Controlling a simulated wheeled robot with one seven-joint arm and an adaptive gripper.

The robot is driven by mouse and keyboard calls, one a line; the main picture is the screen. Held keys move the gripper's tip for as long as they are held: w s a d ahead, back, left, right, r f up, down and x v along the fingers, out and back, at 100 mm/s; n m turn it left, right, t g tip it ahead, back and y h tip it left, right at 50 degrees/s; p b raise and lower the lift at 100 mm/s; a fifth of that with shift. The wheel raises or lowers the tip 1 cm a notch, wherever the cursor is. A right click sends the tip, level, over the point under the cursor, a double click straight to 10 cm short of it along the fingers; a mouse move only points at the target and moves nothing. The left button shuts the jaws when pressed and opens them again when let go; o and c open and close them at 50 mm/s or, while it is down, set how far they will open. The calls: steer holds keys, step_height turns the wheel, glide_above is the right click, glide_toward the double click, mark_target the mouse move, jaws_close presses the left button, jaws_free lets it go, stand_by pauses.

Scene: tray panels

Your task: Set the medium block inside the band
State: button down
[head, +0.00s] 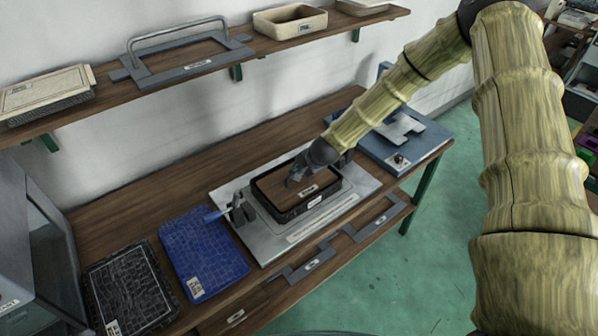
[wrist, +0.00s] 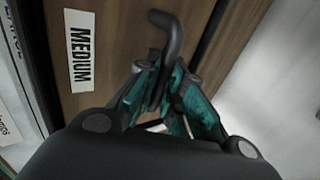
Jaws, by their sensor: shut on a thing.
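The medium block is a flat brown wooden piece (head: 290,186) with a white label. The label reads MEDIUM in the wrist view (wrist: 84,90). A dark bent handle (wrist: 170,35) rises from it. My gripper (head: 298,174) is shut on this handle; its teal fingers (wrist: 160,95) close around the stem in the wrist view. The band looks like the black rectangular frame (head: 293,213) on the grey plate. The block shows within its rim in the head view. I cannot tell how deep it sits; my gripper hides part of its far side.
The grey base plate (head: 255,240) carries a clamp (head: 238,208) at its left. A blue panel (head: 205,250) and a black panel (head: 130,290) lie to the left. A blue fixture (head: 405,150) stands right. Grey handled frames (head: 372,222) lie along the front. A shelf (head: 225,62) runs above.

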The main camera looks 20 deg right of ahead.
steer(key=c, duration=1.5)
jaws_free()
steer(key=shift+o, duration=0.2)
steer(key=v, duration=1.2)
